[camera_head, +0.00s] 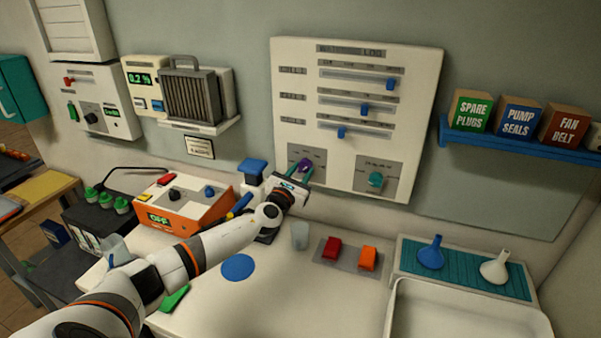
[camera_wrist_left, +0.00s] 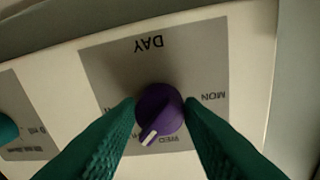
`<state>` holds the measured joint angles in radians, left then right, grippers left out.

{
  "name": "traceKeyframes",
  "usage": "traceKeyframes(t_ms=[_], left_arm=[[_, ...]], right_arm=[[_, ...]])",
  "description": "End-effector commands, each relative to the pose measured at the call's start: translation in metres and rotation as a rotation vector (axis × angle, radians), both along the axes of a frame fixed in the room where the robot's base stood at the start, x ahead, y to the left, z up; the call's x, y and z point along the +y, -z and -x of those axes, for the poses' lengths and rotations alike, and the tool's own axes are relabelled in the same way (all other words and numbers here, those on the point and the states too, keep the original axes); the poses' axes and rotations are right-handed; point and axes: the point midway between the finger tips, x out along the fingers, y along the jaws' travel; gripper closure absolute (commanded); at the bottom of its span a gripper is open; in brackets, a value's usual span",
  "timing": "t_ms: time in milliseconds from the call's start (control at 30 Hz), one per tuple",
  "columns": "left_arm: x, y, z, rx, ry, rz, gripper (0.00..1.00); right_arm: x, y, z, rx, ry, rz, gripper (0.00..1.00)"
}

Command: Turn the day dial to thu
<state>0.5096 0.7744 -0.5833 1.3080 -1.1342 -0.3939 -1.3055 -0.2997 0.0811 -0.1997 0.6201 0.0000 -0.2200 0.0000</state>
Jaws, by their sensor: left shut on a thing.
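The day dial (camera_head: 304,165) is a purple knob on a grey plate at the lower left of the white wall panel. In the left wrist view the dial (camera_wrist_left: 158,112) shows upside down under the word DAY, with MON at the right and WED below. Its pale pointer aims down and left, just left of WED, toward a label partly hidden by a finger. My left gripper (camera_head: 298,172) is shut on the dial, with one teal finger on each side of it. My right gripper is not in view.
A teal knob (camera_head: 375,180) sits on the same panel (camera_head: 435,90), right of the dial, below several blue sliders.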

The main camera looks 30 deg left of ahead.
Motion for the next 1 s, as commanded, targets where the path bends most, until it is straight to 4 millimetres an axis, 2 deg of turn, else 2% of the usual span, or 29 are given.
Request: traceKeyframes(t_ms=[267, 300, 433, 767, 867, 1000], left_arm=[[0.000, 0.000, 0.000, 0.000, 0.000, 0.000, 0.88], [0.000, 0.000, 0.000, 0.000, 0.000, 0.000, 0.64], [0.000, 0.000, 0.000, 0.000, 0.000, 0.000, 0.44], [0.000, 0.001, 0.003, 0.000, 0.000, 0.000, 0.44], [-0.001, 0.002, 0.011, 0.000, 0.000, -0.001, 0.44], [-0.005, 0.004, 0.035, 0.003, 0.002, -0.001, 0.44]], right_arm=[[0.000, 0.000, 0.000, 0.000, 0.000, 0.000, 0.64], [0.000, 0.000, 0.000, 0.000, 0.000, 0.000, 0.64], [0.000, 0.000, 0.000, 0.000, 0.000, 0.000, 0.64], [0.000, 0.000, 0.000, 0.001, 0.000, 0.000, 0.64], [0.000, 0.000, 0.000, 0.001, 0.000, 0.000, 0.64], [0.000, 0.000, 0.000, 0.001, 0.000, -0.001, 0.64]])
